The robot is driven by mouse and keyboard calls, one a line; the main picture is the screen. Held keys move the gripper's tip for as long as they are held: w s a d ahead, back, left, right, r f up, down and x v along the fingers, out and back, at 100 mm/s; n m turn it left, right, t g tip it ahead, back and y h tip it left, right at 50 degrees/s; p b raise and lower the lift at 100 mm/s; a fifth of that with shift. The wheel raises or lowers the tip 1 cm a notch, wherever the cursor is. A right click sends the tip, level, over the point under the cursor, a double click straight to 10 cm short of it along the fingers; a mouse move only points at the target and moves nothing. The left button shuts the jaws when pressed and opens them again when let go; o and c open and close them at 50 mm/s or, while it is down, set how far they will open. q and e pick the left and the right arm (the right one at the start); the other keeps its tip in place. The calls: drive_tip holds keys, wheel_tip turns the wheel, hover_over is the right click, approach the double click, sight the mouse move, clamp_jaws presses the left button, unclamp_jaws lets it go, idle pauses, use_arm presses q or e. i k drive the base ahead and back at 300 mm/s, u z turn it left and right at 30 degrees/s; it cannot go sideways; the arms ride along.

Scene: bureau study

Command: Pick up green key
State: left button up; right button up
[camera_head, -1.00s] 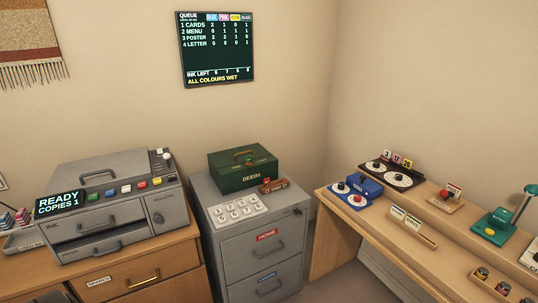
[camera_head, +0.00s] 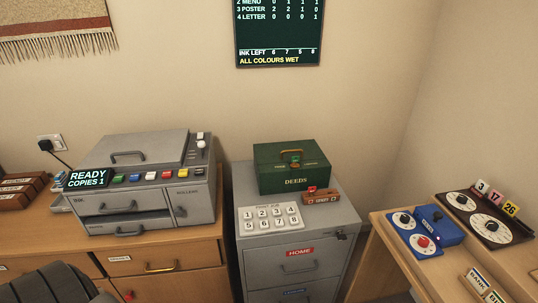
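I cannot make out a green key for certain. A small green piece (camera_head: 295,164) shows at the handle on the front of the dark green DEEDS box (camera_head: 275,179), too small to identify. The box sits closed on the grey filing cabinet (camera_head: 332,205). A small dark shape, perhaps a key, is at the cabinet's lock (camera_head: 341,235). Neither of my grippers is in view.
A white number pad (camera_head: 268,219) and a small brown block with a red top (camera_head: 321,196) stand before the box. The grey printer (camera_head: 140,190) is left on a wooden desk. Blue and black dial devices (camera_head: 425,230) crowd the right desk. A dark ribbed shape (camera_head: 55,284) is bottom left.

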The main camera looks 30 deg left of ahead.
sight(294, 159)
drive_tip(key=u, duration=0.75)
drive_tip(key=i, duration=0.65)
drive_tip(key=u, duration=0.7)
